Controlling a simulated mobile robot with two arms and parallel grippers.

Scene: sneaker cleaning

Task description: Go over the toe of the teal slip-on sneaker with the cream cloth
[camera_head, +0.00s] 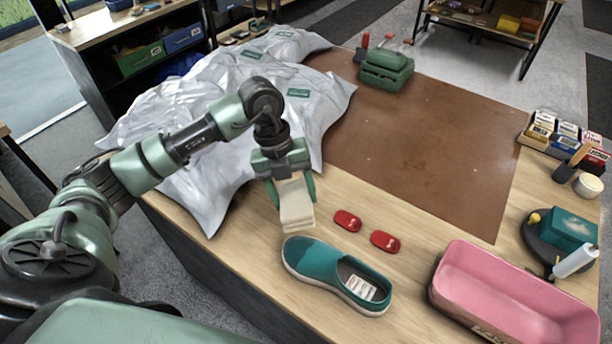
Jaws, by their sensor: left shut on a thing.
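The teal slip-on sneaker (325,267) lies on the wooden table near its front edge, toe to the left and opening to the right. My left gripper (284,183) is shut on the folded cream cloth (296,205), which hangs down between its fingers. The cloth's lower end is just above and behind the toe in the picture; I cannot tell whether it touches the shoe. A white label shows inside the shoe's opening. My right gripper is not in view.
Two red objects (347,221) lie behind the sneaker. A pink tub (510,300) stands to its right. A brown mat (430,150) lies mostly clear behind. Grey plastic bags (215,100) cover the table's left. Small boxes and bottles line the right side.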

